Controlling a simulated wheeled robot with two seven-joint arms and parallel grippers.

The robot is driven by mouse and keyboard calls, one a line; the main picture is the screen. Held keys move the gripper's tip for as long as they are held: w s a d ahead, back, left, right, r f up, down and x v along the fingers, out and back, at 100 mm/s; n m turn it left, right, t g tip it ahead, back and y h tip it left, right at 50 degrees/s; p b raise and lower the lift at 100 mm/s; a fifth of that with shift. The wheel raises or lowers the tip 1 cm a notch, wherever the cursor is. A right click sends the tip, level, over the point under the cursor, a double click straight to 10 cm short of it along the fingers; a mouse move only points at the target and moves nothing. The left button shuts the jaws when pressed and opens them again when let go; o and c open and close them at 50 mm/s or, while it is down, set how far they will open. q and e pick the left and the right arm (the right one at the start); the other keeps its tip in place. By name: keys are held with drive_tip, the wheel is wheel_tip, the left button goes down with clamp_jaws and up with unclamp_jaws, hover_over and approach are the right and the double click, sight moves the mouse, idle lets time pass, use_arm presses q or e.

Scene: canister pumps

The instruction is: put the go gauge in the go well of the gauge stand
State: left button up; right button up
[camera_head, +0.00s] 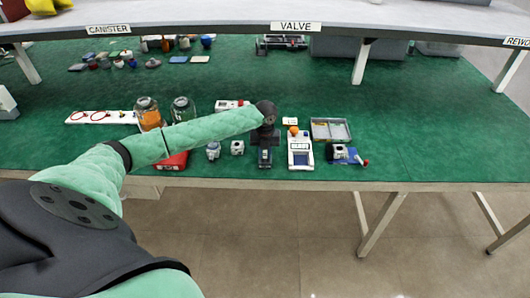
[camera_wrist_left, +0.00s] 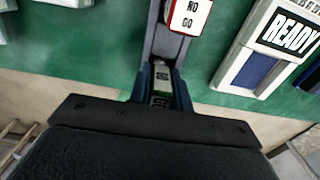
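My left gripper (camera_wrist_left: 161,82) points down over the gauge stand, with its blue fingers closed on both sides of a narrow grey metal piece. This piece (camera_wrist_left: 160,99) looks like the go gauge; its marking is unreadable. The dark grey gauge stand (camera_wrist_left: 163,40) runs up from the fingertips, with a white, red-edged NO GO piece (camera_wrist_left: 191,14) at its far part. Whether the gauge's lower end is inside a well is hidden. In the head view my left gripper (camera_head: 265,138) is at the stand (camera_head: 265,158), near the table's front edge. My right gripper is not in view.
A white READY device (camera_head: 300,148) stands just right of the stand. A divided tray (camera_head: 331,130) and a small device with a red knob (camera_head: 345,154) are farther right. Small fittings (camera_head: 213,150), a red box (camera_head: 172,162) and jars (camera_head: 183,109) are left.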

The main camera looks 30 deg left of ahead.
use_arm(q)
drive_tip(key=o, duration=0.4)
drive_tip(key=shift+o, duration=0.2)
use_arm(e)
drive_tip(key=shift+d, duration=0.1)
use_arm(q)
drive_tip(key=shift+r, duration=0.25)
wheel_tip(320, 180, up, 12)
drive_tip(key=b, duration=0.3)
drive_tip(key=shift+f, duration=0.1)
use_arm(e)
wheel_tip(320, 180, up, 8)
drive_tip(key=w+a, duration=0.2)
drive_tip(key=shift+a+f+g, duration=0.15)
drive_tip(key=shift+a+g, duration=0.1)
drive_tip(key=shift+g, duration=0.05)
use_arm(q)
drive_tip(key=shift+d, duration=0.1)
